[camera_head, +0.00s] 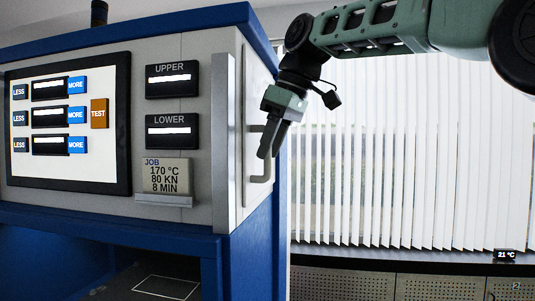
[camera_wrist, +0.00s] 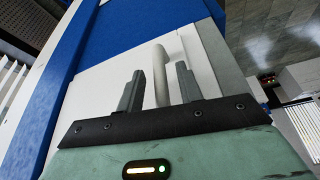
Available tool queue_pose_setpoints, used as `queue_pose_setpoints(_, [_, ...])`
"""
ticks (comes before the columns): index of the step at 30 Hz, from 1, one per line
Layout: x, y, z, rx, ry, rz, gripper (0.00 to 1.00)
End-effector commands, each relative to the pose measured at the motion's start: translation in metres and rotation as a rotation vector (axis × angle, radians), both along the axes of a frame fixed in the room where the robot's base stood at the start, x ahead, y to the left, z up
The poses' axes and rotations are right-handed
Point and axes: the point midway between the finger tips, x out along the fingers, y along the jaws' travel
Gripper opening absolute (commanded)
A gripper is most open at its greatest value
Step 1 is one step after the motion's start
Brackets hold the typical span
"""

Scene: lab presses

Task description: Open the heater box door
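The heater box (camera_head: 190,60) is the grey unit under a blue top, with its control panel in front. Its door (camera_head: 257,85) is a pale panel on the right side, seen at a steep angle and apparently shut. It fills much of the wrist view (camera_wrist: 95,97). A light grey bracket handle (camera_head: 262,178) stands out from the door. My gripper (camera_head: 269,155) is at the handle and hides part of it. Contact cannot be told.
A blue frame (camera_head: 262,250) stands below the box, with an open bay (camera_head: 165,285) at lower left. Right of it are a window with vertical blinds (camera_head: 400,150) and a low perforated cabinet (camera_head: 430,285).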

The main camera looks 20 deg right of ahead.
Motion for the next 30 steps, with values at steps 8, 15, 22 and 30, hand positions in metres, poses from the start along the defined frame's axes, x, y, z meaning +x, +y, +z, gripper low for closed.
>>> queue_pose_setpoints(8, [0.005,0.006,-0.019,0.000,-0.001,0.000,0.36])
queue_pose_setpoints(15, [0.006,0.006,-0.020,0.001,-0.001,0.000,0.36])
queue_pose_setpoints(22, [0.006,0.006,-0.020,0.001,-0.001,0.000,0.00])
queue_pose_setpoints(30, [-0.002,-0.002,-0.021,0.000,0.000,0.015,0.00])
